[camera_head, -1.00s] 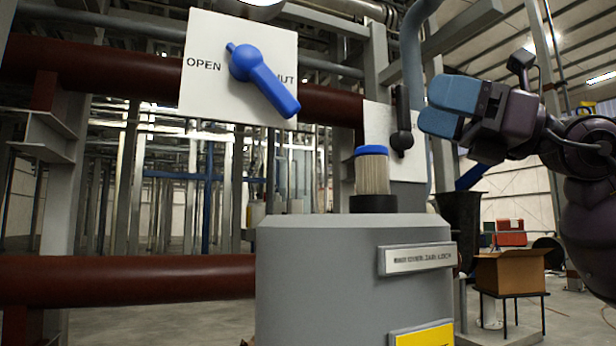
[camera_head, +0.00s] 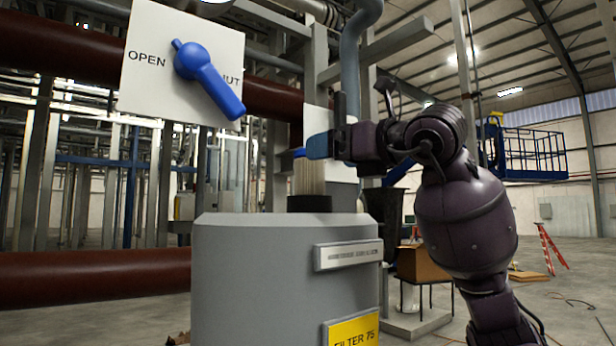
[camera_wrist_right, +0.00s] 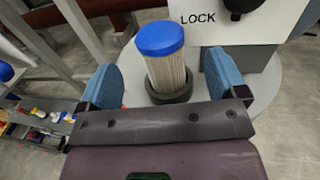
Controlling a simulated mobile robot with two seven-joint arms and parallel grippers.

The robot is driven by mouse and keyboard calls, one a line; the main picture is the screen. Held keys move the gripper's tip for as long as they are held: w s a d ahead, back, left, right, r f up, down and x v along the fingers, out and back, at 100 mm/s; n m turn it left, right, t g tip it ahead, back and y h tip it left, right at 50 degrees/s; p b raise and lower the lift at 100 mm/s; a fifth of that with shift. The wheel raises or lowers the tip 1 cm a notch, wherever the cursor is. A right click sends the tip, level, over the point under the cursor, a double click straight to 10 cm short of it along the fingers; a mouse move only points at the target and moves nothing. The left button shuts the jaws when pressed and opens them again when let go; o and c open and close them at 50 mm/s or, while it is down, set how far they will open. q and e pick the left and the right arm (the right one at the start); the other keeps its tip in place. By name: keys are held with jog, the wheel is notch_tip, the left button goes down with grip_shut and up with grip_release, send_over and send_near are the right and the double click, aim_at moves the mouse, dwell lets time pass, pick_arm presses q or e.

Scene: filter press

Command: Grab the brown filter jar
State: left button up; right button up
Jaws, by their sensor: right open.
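The filter jar (camera_head: 309,178) has a pleated tan-brown body and a blue cap. It stands upright in a black ring on top of the grey filter housing (camera_head: 255,262). In the head view my right gripper (camera_head: 314,147) is at cap height and partly hides the cap. In the right wrist view the filter jar (camera_wrist_right: 167,74) stands between my right gripper's open blue fingers (camera_wrist_right: 160,66), with a gap visible on each side. I cannot tell how far the fingers reach along the jar. My left gripper is not in view.
A white panel with a blue lever (camera_head: 205,75) hangs above left. A panel marked LOCK (camera_wrist_right: 243,24) with a dark knob stands close behind the jar. A brown pipe (camera_head: 95,278) runs left of the housing. A cardboard box (camera_head: 420,264) stands behind to the right.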

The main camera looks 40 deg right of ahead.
jog(key=w+p, duration=0.1)
jog(key=w, duration=0.2)
jog(key=w+p, duration=0.1)
jog(key=w, duration=0.1)
jog(key=shift+w+a+r+p, duration=0.1)
jog(key=shift+w+r+p, duration=0.25)
jog(key=shift+w, duration=0.35)
jog(key=shift+w+f, duration=0.1)
jog(key=shift+w, duration=0.05)
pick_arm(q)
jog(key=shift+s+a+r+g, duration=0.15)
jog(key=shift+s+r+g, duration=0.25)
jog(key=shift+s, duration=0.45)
pick_arm(e)
jog(key=shift+c, duration=0.5)
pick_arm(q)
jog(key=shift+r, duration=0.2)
pick_arm(e)
jog(key=c, duration=1)
